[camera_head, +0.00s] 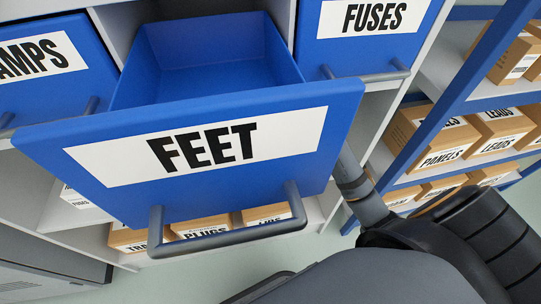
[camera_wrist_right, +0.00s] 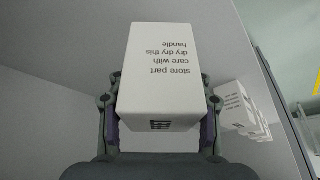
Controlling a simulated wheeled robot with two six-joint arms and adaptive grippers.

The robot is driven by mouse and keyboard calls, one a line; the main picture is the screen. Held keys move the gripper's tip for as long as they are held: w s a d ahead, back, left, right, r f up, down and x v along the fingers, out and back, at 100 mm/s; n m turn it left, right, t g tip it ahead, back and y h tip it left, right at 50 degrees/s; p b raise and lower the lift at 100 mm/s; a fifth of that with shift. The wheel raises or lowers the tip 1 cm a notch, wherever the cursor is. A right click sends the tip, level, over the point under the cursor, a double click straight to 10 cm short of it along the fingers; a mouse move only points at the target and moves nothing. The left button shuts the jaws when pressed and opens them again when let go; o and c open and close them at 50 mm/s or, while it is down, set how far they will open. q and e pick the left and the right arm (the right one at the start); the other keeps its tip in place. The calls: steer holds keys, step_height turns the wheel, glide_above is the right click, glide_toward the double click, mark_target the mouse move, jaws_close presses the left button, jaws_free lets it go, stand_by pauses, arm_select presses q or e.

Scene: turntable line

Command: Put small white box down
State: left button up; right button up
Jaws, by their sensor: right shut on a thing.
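The small white box (camera_wrist_right: 160,75) with printed text fills the middle of the right wrist view. My right gripper (camera_wrist_right: 160,103) is shut on it, with one finger on each side. A grey surface shows behind the box; I cannot tell whether the box touches it. In the head view my right arm reaches in behind the open blue FEET drawer (camera_head: 335,150), so its gripper and the box are hidden there. My left gripper is not in view.
More white boxes (camera_wrist_right: 242,108) stand right of the held box. The FEET drawer is pulled out, empty where visible. Beside it are the blue FUSES drawer (camera_head: 335,50) and another blue drawer (camera_head: 60,95). A shelf with brown cartons (camera_head: 430,140) stands right.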

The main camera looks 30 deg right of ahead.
steer(key=shift+w+a, duration=0.4)
steer(key=shift+w, duration=0.2)
step_height(320, 180, down, 4)
steer(key=shift+s+r+b, duration=0.1)
steer(key=shift+r+b, duration=0.1)
steer(key=shift+b, duration=0.55)
steer(key=o, duration=1.2)
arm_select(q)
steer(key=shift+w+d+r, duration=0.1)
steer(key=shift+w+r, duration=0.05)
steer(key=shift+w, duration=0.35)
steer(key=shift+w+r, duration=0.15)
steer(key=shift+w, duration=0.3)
arm_select(e)
steer(key=shift+o, duration=0.2)
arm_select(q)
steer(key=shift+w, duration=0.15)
arm_select(e)
steer(key=shift+r, duration=0.1)
